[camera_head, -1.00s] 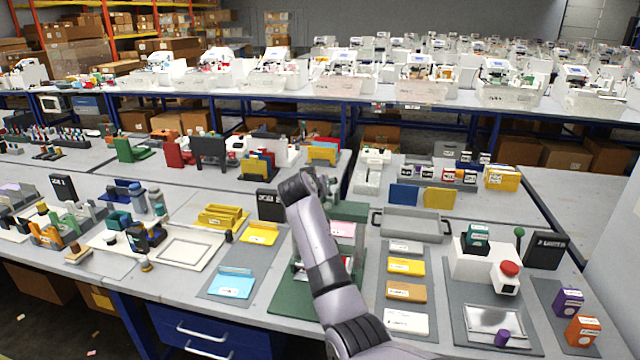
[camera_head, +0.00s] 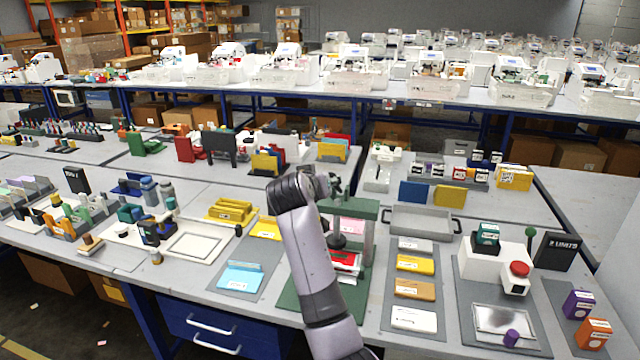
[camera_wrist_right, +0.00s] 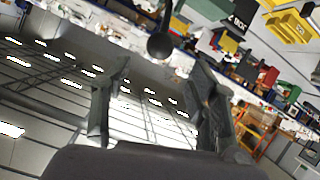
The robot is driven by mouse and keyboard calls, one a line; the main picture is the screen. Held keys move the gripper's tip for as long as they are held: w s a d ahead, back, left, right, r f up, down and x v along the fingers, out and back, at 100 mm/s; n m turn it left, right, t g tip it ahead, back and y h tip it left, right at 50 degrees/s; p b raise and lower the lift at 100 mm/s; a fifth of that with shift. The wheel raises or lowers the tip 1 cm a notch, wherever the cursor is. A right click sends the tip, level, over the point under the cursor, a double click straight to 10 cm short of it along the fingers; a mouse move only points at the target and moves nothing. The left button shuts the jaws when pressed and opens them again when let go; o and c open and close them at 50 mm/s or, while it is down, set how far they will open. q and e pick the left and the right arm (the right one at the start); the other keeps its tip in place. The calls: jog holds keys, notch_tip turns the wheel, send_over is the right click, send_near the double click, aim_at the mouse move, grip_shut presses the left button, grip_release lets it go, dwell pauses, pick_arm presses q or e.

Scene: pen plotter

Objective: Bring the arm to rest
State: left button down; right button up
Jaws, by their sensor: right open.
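My right arm (camera_head: 310,265) rises from the bottom middle of the head view, bent at the top. Its gripper (camera_head: 335,187) is small and partly hidden there, close to the green press-like stand (camera_head: 368,212). In the right wrist view the right gripper (camera_wrist_right: 155,100) is open, its two fingers wide apart with nothing between them. A dark round knob (camera_wrist_right: 159,46) shows beyond the fingers in the wrist view. My left gripper is not in view.
A grey tray (camera_head: 420,233) lies right of the stand. A mat with several labelled blocks (camera_head: 414,263) and a white unit with a red button (camera_head: 519,269) are on the right. A blue card pad (camera_head: 240,276) lies left of the arm. The bench is crowded.

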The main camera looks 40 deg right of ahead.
jog(key=shift+s+a+r, duration=0.25)
jog(key=shift+s+a, duration=0.25)
